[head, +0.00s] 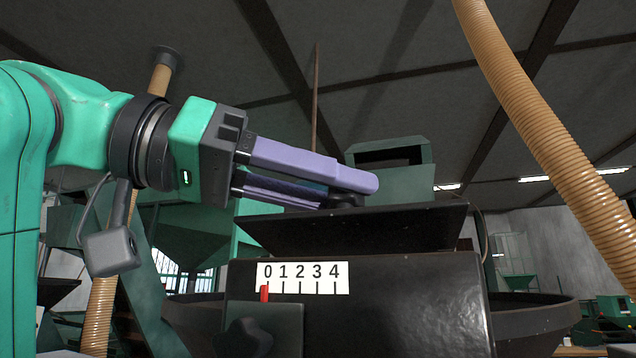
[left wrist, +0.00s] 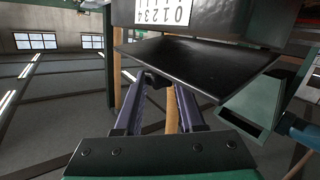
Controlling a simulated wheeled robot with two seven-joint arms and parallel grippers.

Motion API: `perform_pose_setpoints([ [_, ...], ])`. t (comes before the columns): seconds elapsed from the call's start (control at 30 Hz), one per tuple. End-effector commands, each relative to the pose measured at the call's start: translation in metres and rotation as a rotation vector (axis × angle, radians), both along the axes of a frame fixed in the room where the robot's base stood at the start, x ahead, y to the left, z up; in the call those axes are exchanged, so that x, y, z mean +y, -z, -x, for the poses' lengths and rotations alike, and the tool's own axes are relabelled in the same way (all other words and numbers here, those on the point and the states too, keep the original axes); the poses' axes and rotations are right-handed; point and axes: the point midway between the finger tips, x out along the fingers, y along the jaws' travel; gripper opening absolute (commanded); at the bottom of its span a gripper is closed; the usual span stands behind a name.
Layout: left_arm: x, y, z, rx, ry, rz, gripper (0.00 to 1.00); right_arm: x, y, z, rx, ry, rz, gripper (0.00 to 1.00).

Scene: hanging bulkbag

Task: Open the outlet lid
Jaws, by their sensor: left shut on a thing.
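The outlet lid (head: 365,230) is a flat black plate at the top of a black box (head: 390,295). It sits tilted, with its near edge raised above the box and its dark underside facing me. My left gripper (head: 350,192) reaches in from the left above the lid. Its purple fingers are closed around a small black knob at the lid, mostly hidden by them. In the left wrist view the knob (left wrist: 157,80) shows between the fingertips (left wrist: 158,84), at the edge of the lid (left wrist: 200,62). My right gripper is not in view.
A white scale (head: 302,277) marked 0 to 4 is on the box front, with a red pointer (head: 264,293) at 0. A dark knob (head: 243,338) sits below it. A green housing (head: 400,180) stands behind the lid. A ribbed tan hose (head: 540,120) hangs at the right.

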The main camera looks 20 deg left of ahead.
Motion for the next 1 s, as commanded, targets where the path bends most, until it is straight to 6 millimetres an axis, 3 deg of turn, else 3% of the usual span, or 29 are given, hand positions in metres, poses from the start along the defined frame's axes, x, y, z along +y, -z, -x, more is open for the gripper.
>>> perform_pose_setpoints([
  [0.5,-0.003,-0.017,-0.019,0.326,0.004,-0.010,0.00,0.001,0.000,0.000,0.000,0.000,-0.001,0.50],
  [1.0,-0.002,-0.019,-0.024,0.373,0.002,-0.011,0.00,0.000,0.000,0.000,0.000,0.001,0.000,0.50],
])
